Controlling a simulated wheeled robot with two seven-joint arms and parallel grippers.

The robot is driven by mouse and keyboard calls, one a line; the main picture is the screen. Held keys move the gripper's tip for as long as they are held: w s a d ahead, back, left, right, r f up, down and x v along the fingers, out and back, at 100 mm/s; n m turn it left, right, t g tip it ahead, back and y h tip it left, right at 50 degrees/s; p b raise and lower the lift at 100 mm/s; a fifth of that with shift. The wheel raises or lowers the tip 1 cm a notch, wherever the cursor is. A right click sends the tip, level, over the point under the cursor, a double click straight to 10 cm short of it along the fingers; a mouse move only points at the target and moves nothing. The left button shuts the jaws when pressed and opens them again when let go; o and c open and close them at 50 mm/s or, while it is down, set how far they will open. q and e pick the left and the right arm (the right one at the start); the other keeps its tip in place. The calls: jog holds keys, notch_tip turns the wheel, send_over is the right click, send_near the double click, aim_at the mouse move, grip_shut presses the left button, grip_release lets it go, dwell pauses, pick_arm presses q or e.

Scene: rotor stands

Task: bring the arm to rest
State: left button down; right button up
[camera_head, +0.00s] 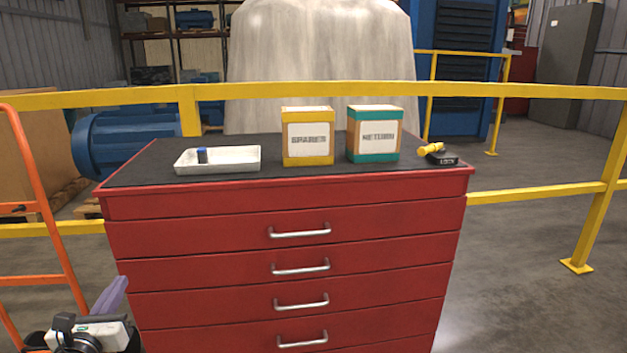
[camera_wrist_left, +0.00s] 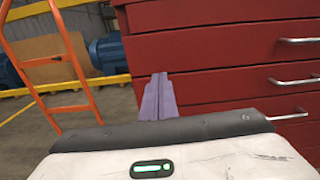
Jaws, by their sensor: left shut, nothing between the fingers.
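My left gripper (camera_head: 112,296) is low at the bottom left of the head view, in front of the red drawer cabinet's left side. In the left wrist view its two purple fingers (camera_wrist_left: 158,98) are together with nothing between them. The gripper is below the cabinet top and apart from the things on it. My right gripper is in neither view.
The red cabinet (camera_head: 215,205) has a dark top (camera_head: 240,178) bearing a white tray (camera_head: 235,164) with a small blue item, a SPARES box (camera_head: 308,158), a RETURN box (camera_head: 374,156) and a yellow-black item (camera_head: 436,155). An orange ladder-like frame (camera_head: 38,190) stands left; yellow rails (camera_head: 350,90) run behind.

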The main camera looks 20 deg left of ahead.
pick_arm(q)
jog(key=s+d+f+n+g+h, duration=0.2)
jog(key=s+d+f+n, duration=0.2)
jog(key=d+f+n, duration=0.5)
jog(key=s+d+f+n+g+h, duration=0.2)
jog(key=s+d+f+n, duration=0.4)
jog(key=f, duration=0.5)
jog(key=s+d+f+n+g+h, duration=0.1)
jog(key=s+d+f+n+h, duration=0.2)
jog(key=d+n, duration=0.4)
jog(key=s+d+f+n+g+h, duration=0.2)
jog(key=s+d+f+n, duration=0.2)
jog(key=d, duration=1.2)
jog(key=s+n, duration=0.3)
jog(key=s, duration=0.1)
jog(key=shift+s+f+g+h, duration=0.2)
jog(key=shift+f+g+h, duration=0.1)
jog(key=shift+f+h, duration=0.1)
jog(key=shift+a, duration=0.1)
